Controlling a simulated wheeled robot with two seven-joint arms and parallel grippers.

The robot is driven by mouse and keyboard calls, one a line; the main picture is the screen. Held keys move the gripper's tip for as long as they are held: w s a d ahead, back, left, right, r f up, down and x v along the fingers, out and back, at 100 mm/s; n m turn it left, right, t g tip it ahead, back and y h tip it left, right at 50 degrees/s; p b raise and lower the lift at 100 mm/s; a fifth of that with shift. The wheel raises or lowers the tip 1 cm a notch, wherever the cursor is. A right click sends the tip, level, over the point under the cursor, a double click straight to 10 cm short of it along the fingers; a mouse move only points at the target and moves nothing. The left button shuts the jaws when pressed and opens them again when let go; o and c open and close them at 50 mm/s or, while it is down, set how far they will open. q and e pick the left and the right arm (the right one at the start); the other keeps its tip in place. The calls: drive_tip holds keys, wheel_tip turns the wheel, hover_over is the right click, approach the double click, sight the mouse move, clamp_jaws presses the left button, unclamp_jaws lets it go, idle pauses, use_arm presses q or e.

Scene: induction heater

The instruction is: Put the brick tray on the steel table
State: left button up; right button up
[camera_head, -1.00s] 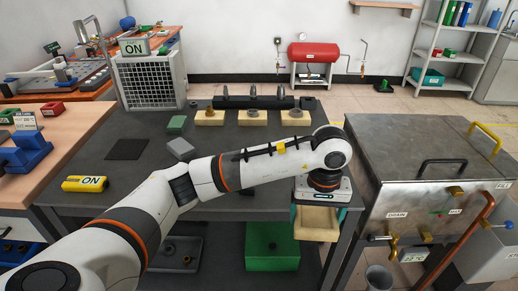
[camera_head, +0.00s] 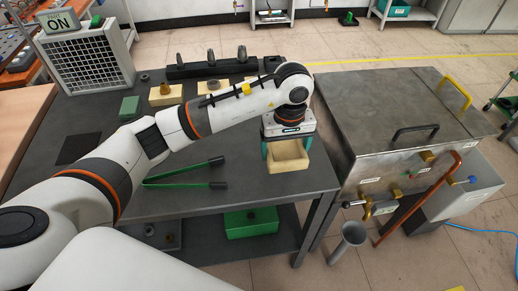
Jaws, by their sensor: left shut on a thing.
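The brick tray (camera_head: 287,157) is a shallow cream box near the right end of the dark grey steel table (camera_head: 235,150). My left gripper (camera_head: 287,145) comes down from above, with its teal fingers shut on the tray's two sides. The tray looks level and shows over the table's front right part; I cannot tell whether it touches the top. My right gripper is not in view.
Green-handled tongs (camera_head: 187,174) lie left of the tray. Cream bricks (camera_head: 165,95) with rings and a black rack (camera_head: 212,67) stand behind my arm. A metal tank (camera_head: 385,105) stands right of the table. A green box (camera_head: 250,222) sits on the lower shelf.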

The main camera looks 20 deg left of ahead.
use_arm(q)
drive_tip(key=shift+s+d+f, duration=0.1)
drive_tip(key=shift+s+f, duration=0.05)
drive_tip(key=shift+f, duration=0.5)
drive_tip(key=shift+s+d+f, duration=0.1)
drive_tip(key=shift+f, duration=0.5)
wheel_tip(320, 180, down, 4)
drive_tip(key=shift+w+a+f+p, duration=0.15)
drive_tip(key=shift+f+p, duration=0.1)
drive_tip(key=shift+p, duration=0.4)
drive_tip(key=shift+f, duration=0.2)
drive_tip(key=o, duration=0.9)
drive_tip(key=shift+r, duration=0.1)
